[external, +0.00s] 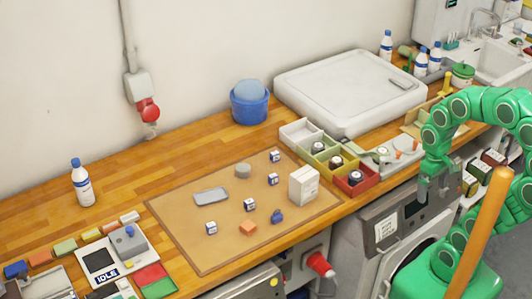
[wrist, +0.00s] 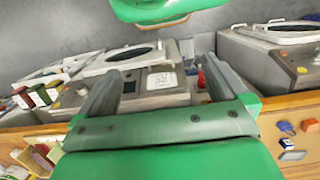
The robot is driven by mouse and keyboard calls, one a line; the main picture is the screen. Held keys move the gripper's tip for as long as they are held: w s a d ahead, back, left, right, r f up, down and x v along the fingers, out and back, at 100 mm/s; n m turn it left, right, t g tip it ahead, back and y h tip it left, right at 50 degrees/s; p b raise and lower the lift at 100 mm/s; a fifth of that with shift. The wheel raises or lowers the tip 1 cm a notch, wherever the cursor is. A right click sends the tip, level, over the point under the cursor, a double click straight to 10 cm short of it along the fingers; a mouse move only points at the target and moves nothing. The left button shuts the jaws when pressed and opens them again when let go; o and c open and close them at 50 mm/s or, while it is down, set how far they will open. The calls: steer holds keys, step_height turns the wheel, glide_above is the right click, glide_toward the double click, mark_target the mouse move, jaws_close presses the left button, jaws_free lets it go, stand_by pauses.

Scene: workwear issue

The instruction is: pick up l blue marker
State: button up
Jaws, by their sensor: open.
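Several small white-and-blue cube markers lie on the brown mat in the external view: one at the front left (external: 211,228), one near the middle (external: 250,205), one to its right (external: 273,179) and one at the back (external: 275,156). Their letters are too small to read, so I cannot tell which is L. One white-and-blue cube (wrist: 287,142) shows at the right edge of the wrist view. My gripper (external: 428,192) is open and empty, in front of the counter and well right of the mat. Its two fingers (wrist: 160,72) stand apart in the wrist view.
The mat (external: 205,257) also holds an orange block (external: 248,228), a blue weight-like piece (external: 277,216), a grey tray (external: 211,195) and a white box (external: 303,185). Coloured bins (external: 355,182) stand right of it. Machines (external: 390,220) sit below the counter edge.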

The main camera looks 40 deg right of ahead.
steer(key=c, duration=0.7)
